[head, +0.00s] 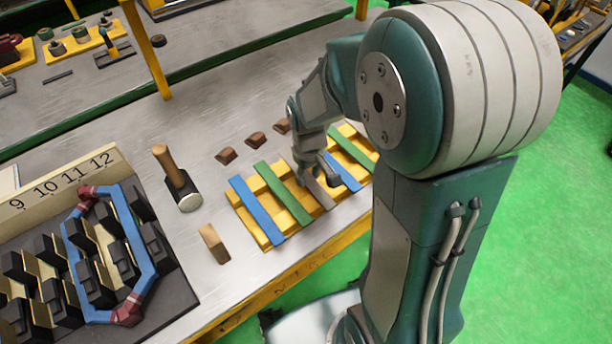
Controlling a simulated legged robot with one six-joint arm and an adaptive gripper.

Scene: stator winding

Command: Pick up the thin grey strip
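The thin grey strip (322,194) lies on a yellow slotted rack (270,235) near the table's front edge, between a green strip (282,200) on its left and a blue strip (345,175) on its right. My gripper (306,180) is down at the grey strip's upper part, reaching from above and behind. The gripper and wrist cover the strip's far end. The fingertips are small and partly hidden, so I cannot tell whether they touch the strip or are closed on it.
Another blue strip (258,212) and green strip (352,152) lie on the rack. A mallet (178,180), a wooden block (214,243) and brown wedges (255,139) are nearby. A stator with a blue coil (140,245) stands at left. Bare table separates the mallet and rack.

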